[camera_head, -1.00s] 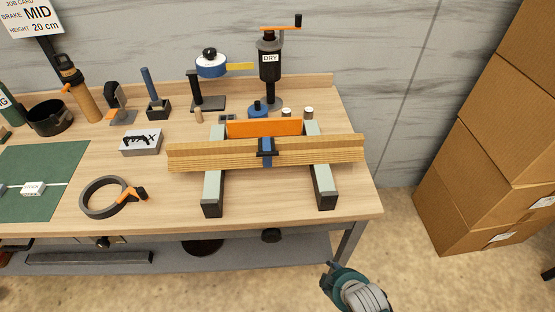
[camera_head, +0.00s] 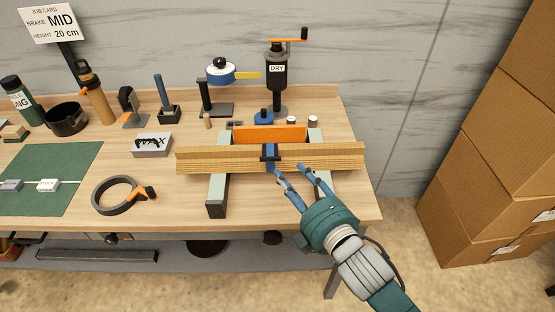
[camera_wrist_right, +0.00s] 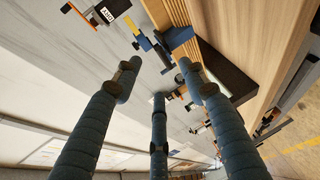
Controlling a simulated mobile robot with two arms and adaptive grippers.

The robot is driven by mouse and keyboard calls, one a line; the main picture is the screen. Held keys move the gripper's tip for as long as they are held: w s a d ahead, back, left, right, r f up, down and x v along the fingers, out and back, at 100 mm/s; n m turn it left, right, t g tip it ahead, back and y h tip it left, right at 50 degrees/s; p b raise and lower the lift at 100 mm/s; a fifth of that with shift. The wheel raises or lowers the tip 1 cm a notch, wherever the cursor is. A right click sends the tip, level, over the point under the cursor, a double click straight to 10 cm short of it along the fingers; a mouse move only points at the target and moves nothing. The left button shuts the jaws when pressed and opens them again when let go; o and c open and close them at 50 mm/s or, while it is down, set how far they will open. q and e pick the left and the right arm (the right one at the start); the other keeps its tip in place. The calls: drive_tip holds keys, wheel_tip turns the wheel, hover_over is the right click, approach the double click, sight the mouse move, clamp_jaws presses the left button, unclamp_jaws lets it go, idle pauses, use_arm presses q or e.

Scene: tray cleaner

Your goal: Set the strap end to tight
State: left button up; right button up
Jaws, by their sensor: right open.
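A blue strap with a dark clip (camera_head: 269,153) is wrapped over the middle of a long yellow-brown slatted piece (camera_head: 220,160). The piece lies across two pale green supports (camera_head: 217,192) on the workbench. My right gripper (camera_head: 291,170) is in front of the piece, just right of the strap. Its fingers are spread and empty, and one fingertip appears close to the strap; contact cannot be told. In the right wrist view the fingers (camera_wrist_right: 160,85) are apart, with a small blue part (camera_wrist_right: 147,44) beyond them. I cannot make out the strap's loose end. My left gripper is out of view.
An orange plate (camera_head: 268,134) stands behind the piece. A grey looped strap with an orange buckle (camera_head: 145,194) lies left of the supports. A black crank device marked DRY (camera_head: 277,72) stands behind. Cardboard boxes (camera_head: 470,155) are stacked at right.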

sight(276, 159)
drive_tip(key=p+x, duration=0.1)
drive_tip(key=x, duration=0.8)
drive_tip(key=shift+f, duration=0.15)
clamp_jaws()
